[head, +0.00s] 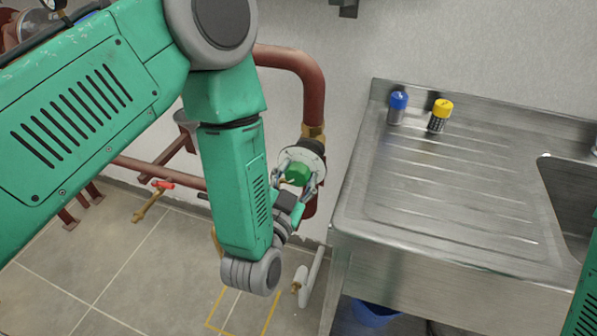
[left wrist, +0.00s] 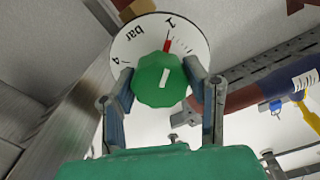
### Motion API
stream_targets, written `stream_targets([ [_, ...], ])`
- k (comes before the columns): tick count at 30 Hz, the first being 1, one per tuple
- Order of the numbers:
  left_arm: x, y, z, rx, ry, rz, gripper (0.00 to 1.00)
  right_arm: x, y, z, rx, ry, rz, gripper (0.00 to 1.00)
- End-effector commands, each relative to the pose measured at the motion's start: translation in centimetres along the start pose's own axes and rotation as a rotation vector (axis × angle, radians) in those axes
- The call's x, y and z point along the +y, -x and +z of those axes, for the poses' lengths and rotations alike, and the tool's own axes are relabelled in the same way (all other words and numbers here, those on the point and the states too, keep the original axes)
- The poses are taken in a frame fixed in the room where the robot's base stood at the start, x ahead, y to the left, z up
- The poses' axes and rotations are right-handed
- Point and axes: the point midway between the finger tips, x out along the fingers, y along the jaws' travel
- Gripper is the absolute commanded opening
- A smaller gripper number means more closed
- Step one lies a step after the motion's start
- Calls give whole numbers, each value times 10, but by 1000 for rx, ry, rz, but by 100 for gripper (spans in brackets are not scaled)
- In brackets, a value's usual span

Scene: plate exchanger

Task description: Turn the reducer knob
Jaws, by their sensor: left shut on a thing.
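The reducer knob (left wrist: 160,82) is green and faceted with a white mark. It sits in front of a round white dial (left wrist: 132,42) marked "bar", with a red mark near the 1. My left gripper (left wrist: 162,92) has its fingers on both sides of the knob and is shut on it. In the head view the knob (head: 297,173) shows on the pipe by the wall, with my left gripper (head: 298,182) at it. My right gripper is not in view.
A steel sink counter (head: 345,215) stands right of the knob, with a blue-capped shaker (head: 397,106) and a yellow-capped shaker (head: 439,114) on it. A red-brown pipe (head: 300,65) runs along the wall. A red-handled valve (head: 160,188) is low at left. A blue bucket (head: 373,312) stands below the counter.

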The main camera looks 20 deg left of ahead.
Motion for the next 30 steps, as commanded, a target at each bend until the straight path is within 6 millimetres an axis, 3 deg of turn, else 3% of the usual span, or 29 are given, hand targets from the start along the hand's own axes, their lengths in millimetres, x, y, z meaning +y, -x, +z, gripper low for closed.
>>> stream_targets([
  [20, 4, 4, 5, -17, 62, 10, 13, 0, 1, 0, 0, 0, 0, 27],
  [21, 4, 4, 5, -17, 62, 10, 48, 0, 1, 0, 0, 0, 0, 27],
  [22, 4, 4, 5, -17, 62, 10, 59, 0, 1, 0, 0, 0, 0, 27],
  [23, 3, 3, 4, -16, 62, 9, 62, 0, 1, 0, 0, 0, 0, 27],
  [30, 2, 2, 2, -7, 62, 5, 62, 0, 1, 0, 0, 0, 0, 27],
])
